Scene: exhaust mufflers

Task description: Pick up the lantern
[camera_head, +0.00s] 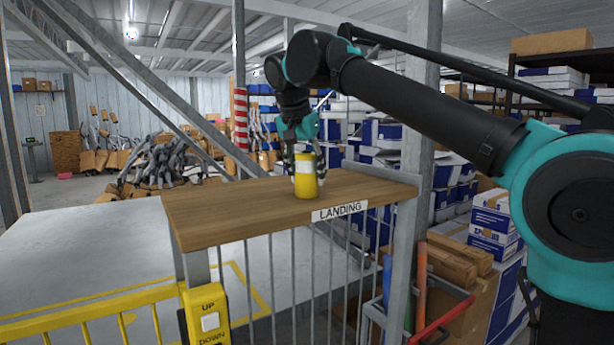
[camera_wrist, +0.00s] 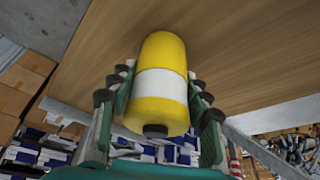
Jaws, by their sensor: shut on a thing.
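The lantern appears as a yellow cylinder with a white band (camera_head: 306,178) at the front edge of the wooden landing shelf (camera_head: 230,204), beside the "LANDING" label. In the head view it looks upright, with its base at or very near the shelf top; I cannot tell whether it touches. My gripper (camera_head: 304,160) reaches down onto it from above and behind. In the wrist view the yellow lantern (camera_wrist: 160,85) lies between the two padded fingers (camera_wrist: 158,95), which are shut on it. A dark knob shows at its near end. Its far end is against the wood in view.
A yellow UP/DOWN control box (camera_head: 208,315) hangs at the shelf's front left. A grey post (camera_head: 405,200) stands at the shelf's right end. Shelves of boxes (camera_head: 495,220) fill the right. The rest of the shelf top is clear.

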